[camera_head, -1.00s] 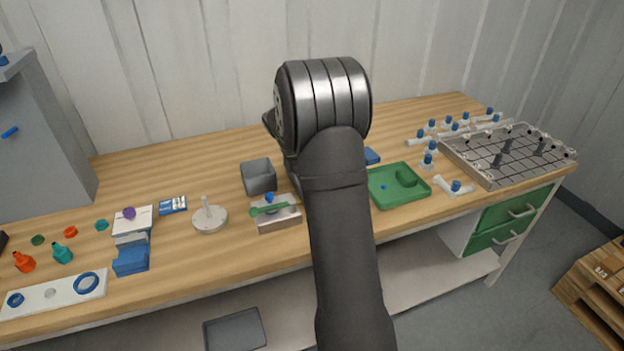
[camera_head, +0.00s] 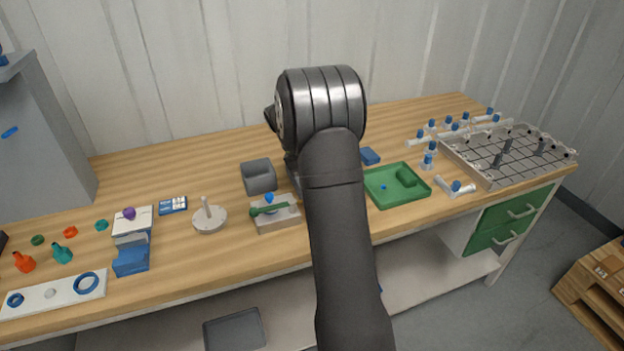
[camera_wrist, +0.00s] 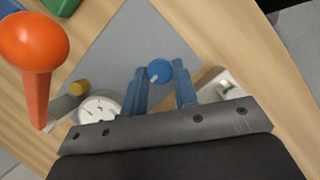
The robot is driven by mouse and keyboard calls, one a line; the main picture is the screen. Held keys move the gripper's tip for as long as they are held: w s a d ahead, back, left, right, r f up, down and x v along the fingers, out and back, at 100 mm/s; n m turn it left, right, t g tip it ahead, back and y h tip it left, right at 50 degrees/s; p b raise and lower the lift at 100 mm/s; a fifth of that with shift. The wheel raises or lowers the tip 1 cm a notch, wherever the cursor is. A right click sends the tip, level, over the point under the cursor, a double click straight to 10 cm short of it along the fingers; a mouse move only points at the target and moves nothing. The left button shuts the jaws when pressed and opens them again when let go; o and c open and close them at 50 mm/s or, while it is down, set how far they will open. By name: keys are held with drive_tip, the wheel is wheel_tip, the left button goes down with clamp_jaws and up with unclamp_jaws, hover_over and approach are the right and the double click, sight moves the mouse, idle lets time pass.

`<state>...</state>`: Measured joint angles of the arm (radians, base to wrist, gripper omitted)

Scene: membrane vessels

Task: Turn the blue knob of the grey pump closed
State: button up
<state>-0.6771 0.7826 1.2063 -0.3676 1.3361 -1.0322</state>
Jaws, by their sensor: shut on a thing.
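In the wrist view, my gripper (camera_wrist: 160,76) has its two blue fingers on either side of the round blue knob (camera_wrist: 158,70) and is shut on it. The knob carries a small pale mark near its lower left edge. It sits over a flat grey surface (camera_wrist: 150,35), which seems to be the grey pump, though its full outline is not clear. In the head view, my arm hides the gripper, and I cannot make out the blue knob or the pump there.
In the wrist view, a white round dial (camera_wrist: 98,108) and a yellow cap (camera_wrist: 79,88) lie left of the fingers. A tall orange mushroom-shaped piece (camera_wrist: 36,70) stands farther left. In the head view, a green tray (camera_head: 425,190) is right of my arm.

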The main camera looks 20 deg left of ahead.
drive_tip(key=shift+m, duration=0.5)
drive_tip(key=o, duration=1)
drive_tip(key=v, duration=1.7)
drive_tip(key=shift+w+r, duration=0.25)
drive_tip(key=x, duration=1.7)
drive_tip(key=shift+s+f, duration=0.25)
drive_tip(key=shift+f, duration=0.1)
drive_tip(key=shift+r, duration=0.1)
